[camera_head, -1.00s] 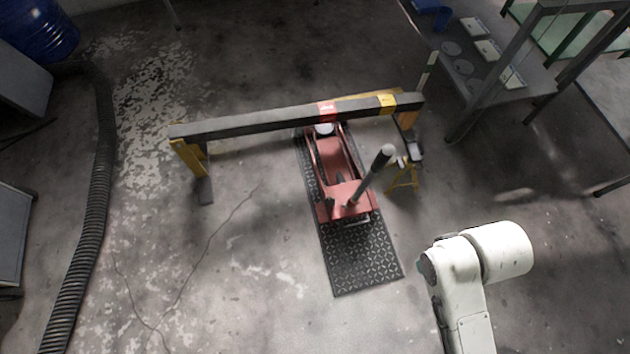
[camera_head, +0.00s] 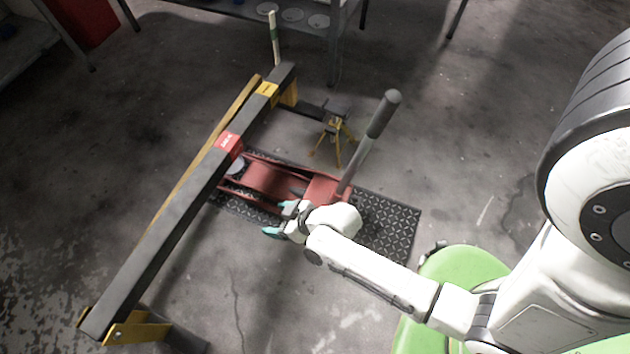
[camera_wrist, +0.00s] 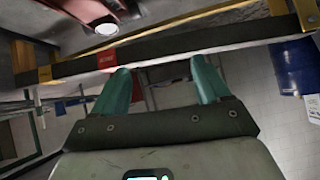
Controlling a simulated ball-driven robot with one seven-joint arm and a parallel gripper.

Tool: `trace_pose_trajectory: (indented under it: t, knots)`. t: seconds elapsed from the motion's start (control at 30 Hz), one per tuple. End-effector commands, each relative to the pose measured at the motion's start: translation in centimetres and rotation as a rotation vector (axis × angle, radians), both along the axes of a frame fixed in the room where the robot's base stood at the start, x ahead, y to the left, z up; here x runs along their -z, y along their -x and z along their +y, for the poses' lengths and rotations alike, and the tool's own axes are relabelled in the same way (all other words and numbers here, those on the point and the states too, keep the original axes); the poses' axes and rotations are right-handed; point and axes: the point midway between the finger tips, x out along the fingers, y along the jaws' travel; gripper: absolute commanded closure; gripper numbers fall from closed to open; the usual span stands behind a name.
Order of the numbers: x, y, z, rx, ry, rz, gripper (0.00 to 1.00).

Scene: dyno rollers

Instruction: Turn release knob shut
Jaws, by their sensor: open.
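A red floor jack (camera_head: 270,181) lies on the floor in the head view, its round saddle end by the long dark beam. Its long grey handle (camera_head: 370,142) leans up and to the right from the jack's rear. No release knob can be made out; the handle's base is partly behind my wrist. My gripper (camera_head: 280,219) is open and empty, beside the jack on its near side in the picture, teal fingers pointing left. In the wrist view, the open fingers (camera_wrist: 163,75) have nothing between them, and part of the jack (camera_wrist: 85,10) shows at top left.
The dark beam (camera_head: 180,215) on yellow supports crosses close to the jack's front. A black textured mat (camera_head: 398,215) lies under the jack. A yellow jack stand (camera_head: 336,130) is behind the handle. A metal shelf (camera_head: 300,14) stands at the back. Floor at lower centre is clear.

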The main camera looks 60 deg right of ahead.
Motion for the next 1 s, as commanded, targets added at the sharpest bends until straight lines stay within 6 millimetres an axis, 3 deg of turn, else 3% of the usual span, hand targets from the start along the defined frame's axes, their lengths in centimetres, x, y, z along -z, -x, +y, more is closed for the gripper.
trace_pose_trajectory:
  t: [0.03, 0.1, 0.27, 0.5, 0.63, 0.8, 1.0]
  knots:
    - [4.0, -0.1, -0.2, 0.032, 0.004, -0.048, 0.24]
    - [6.9, -0.2, -0.7, 0.083, 0.02, -0.125, 0.24]
    - [13.0, 0.6, -2.1, 0.219, 0.082, -0.284, 0.24]
    - [21.1, 5.0, -4.9, 0.462, 0.248, -0.467, 0.24]
    - [24.0, 8.1, -6.0, 0.577, 0.351, -0.526, 0.24]
    - [25.6, 11.0, -6.6, 0.67, 0.449, -0.566, 0.24]
    - [25.7, 11.5, -7.3, 0.702, 0.486, -0.581, 0.24]
